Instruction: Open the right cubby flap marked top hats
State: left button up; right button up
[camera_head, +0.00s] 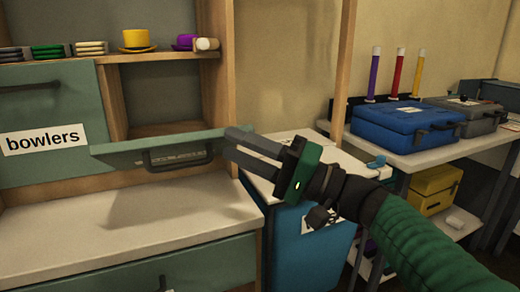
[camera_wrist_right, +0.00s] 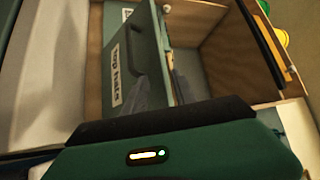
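The right cubby flap (camera_head: 115,153) is green with a dark handle (camera_head: 178,155). It hangs tilted outward, and the cubby behind it shows as an open, dark space. Its label reads "top hats" (camera_wrist_right: 116,76) in the right wrist view; in the head view the label is mostly hidden. My right gripper (camera_head: 230,143) is at the flap's right end, fingers apart. In the right wrist view its fingers (camera_wrist_right: 168,88) lie on either side of the flap's edge; I cannot tell whether they touch it. My left gripper is not in view.
The "bowlers" flap (camera_head: 40,120) is shut on the left. Small hats (camera_head: 137,38) and a white roll (camera_head: 207,44) sit on the shelf above. A pale counter (camera_head: 60,235) lies below, mostly clear. A blue case (camera_head: 400,125) stands on a table at right.

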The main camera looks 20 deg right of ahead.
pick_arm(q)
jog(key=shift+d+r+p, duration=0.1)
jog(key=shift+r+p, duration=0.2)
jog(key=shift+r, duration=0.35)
pick_arm(e)
jog(key=v, duration=0.4)
jog(key=shift+s+d+f, duration=0.2)
jog(key=shift+d, duration=0.15)
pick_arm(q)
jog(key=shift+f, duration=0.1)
pick_arm(e)
jog(key=shift+d+f, duration=0.1)
